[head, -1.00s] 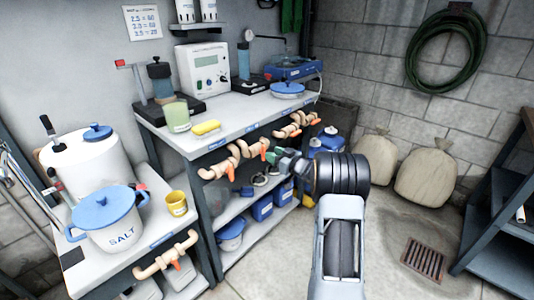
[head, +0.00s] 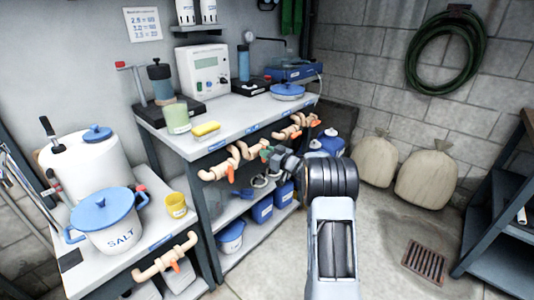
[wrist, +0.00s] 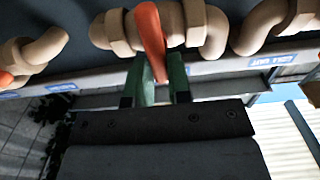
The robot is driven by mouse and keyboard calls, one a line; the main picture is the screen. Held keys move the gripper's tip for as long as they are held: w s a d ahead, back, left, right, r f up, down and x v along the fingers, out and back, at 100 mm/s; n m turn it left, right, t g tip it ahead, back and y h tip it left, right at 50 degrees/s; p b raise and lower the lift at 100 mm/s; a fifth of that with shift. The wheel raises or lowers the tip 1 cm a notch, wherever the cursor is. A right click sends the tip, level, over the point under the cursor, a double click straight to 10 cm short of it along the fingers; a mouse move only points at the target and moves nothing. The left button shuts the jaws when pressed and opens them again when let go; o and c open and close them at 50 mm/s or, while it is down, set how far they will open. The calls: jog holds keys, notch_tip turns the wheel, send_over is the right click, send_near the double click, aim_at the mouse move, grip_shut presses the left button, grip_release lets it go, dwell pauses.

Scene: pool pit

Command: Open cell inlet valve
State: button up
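Several beige pipe valves with orange handles run along the front edge of the upper bench. One orange handle (wrist: 150,40) hangs in the middle of the wrist view, in front of its beige pipe body (wrist: 190,28). The green fingertips of my gripper (wrist: 159,75) stand on either side of the handle's lower end, with hardly any gap. Whether they press on it I cannot tell. In the head view my gripper (head: 271,152) is at the bench's front edge and covers part of this valve. The blue label (wrist: 287,60) beside it is not legible.
Neighbouring valves (head: 215,172) sit close on the left and others (head: 295,125) on the right. Another valve (head: 165,262) is on the lower table with the salt pot (head: 108,222). Blue containers (head: 262,208) stand on the shelf below. The floor is open around the drain (head: 425,262).

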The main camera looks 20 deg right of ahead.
grip_shut()
jog(key=n+b, duration=0.2)
jog(key=n, duration=0.1)
jog(key=n+b, duration=0.2)
jog(key=a+f+n+b, duration=0.1)
jog(key=n+b, duration=0.1)
jog(key=n, duration=0.1)
jog(key=shift+s+a+n+b, duration=0.1)
jog(key=shift+s+n+b, duration=0.2)
jog(key=shift+b, duration=0.1)
jog(key=n+b, duration=0.5)
jog(key=shift+a+f, duration=0.25)
jog(key=shift+f, duration=0.1)
jog(key=shift+s+f+n+b, duration=0.1)
jog(key=shift+f+n+b, duration=0.05)
jog(key=shift+n+b, duration=1.7)
jog(key=shift+n, duration=0.55)
